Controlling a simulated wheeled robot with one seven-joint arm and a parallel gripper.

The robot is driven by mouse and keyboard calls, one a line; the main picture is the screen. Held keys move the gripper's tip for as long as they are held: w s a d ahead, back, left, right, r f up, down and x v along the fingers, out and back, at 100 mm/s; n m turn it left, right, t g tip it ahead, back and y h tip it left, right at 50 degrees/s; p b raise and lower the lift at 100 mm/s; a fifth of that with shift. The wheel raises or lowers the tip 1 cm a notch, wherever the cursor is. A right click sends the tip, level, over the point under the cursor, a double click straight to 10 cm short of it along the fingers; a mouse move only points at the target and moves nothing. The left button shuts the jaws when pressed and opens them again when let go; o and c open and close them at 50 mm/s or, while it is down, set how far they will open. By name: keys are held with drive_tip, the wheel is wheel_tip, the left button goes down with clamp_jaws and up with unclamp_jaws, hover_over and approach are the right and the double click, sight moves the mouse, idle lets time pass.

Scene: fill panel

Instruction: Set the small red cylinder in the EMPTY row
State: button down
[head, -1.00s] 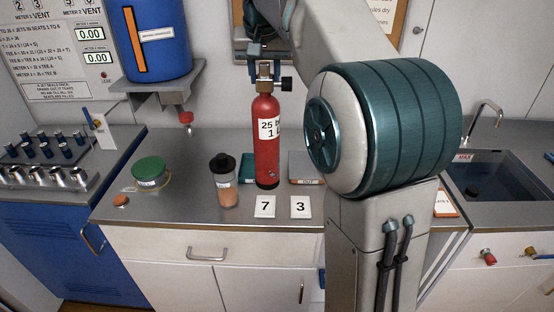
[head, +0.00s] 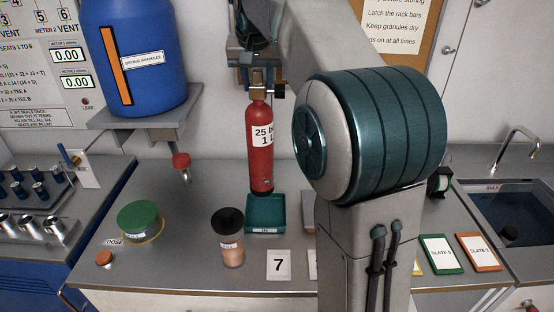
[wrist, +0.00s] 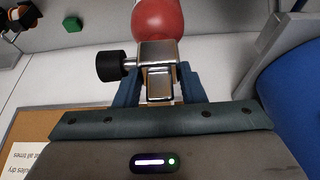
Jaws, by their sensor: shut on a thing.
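The small red cylinder (head: 261,150) is upright, with a white label reading "25 b…" and a metal valve with a black knob on top. My gripper (head: 256,88) is shut on its metal valve. The cylinder's base shows just above or at the back of a teal tray (head: 266,228); I cannot tell whether they touch. In the wrist view the red shoulder of the cylinder (wrist: 160,17) shows beyond the valve, between the blue fingers (wrist: 157,88). No row marked EMPTY can be read in these frames; my arm hides part of the counter.
A green-lidded tub (head: 139,220) is to the left. A blue drum (head: 134,55) sits on a shelf. Slates (head: 479,252) and a sink (head: 513,215) are at right.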

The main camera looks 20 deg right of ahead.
drive_tip(key=a+f+p, duration=0.1)
drive_tip(key=a+f, duration=0.9)
drive_tip(key=a, duration=0.1)
drive_tip(key=shift+a+f, duration=0.25)
drive_tip(key=shift+a, duration=0.1)
drive_tip(key=shift+s, duration=0.1)
drive_tip(key=c, duration=1.3)
unclamp_jaws()
drive_tip(key=shift+f, duration=0.35)
drive_tip(key=shift+c, duration=0.2)
drive_tip(key=o, duration=0.4)
drive_tip(key=shift+s, duration=0.1)
drive_tip(key=shift+r, duration=0.1)
drive_tip(key=v, duration=1.2)
drive_tip(key=shift+s, duration=0.15)
